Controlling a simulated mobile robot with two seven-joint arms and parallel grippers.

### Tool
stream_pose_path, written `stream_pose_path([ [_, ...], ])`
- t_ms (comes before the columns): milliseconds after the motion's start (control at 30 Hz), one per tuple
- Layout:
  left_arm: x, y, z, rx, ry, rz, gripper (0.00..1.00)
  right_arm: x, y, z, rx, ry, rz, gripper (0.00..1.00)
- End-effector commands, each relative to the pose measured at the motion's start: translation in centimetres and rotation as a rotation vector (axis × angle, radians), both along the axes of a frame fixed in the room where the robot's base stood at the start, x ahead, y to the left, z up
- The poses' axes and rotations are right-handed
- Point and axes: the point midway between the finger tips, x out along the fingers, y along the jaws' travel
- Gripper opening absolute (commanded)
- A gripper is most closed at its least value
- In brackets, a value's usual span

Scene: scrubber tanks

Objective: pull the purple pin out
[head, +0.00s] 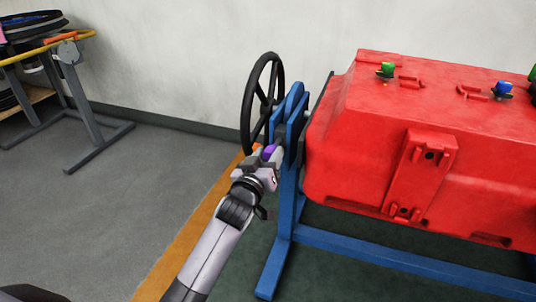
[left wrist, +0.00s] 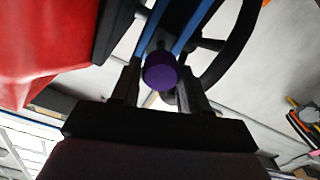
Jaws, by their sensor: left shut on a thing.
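The purple pin (head: 268,152) sits at the blue stand below the black handwheel, at the left end of the red tank. Only its round purple head shows in the head view. My left gripper (head: 262,160) is shut on the pin at the stand. In the left wrist view the purple pin head (left wrist: 160,72) lies between the two fingers of my left gripper (left wrist: 158,88), close to the blue stand bars. The pin's shaft is hidden, so I cannot tell how deep it sits. My right gripper is not in view.
The black handwheel (head: 262,104) stands just above my left gripper. The red tank (head: 400,150) rests on the blue stand (head: 288,215) to the right. A grey rack with a yellow rail (head: 75,72) stands far left. The floor (head: 130,195) between is clear.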

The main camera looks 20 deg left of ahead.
Motion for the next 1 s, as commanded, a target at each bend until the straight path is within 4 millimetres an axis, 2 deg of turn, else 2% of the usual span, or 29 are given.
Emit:
stream_pose_path([
  [400, -0.05, -0.04, -0.09, -0.001, 0.001, 0.0, 0.0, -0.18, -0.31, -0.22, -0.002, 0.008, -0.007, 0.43],
  [433, -0.05, -0.04, -0.09, -0.001, 0.001, 0.0, 0.46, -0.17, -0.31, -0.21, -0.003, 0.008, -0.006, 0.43],
  [500, -0.04, -0.04, -0.08, -0.001, 0.001, 0.0, 0.66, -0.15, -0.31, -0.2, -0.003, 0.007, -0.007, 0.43],
  [1000, -0.01, 0.08, 0.02, -0.001, 0.0, 0.0, 0.66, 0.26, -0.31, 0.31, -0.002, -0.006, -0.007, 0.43],
])
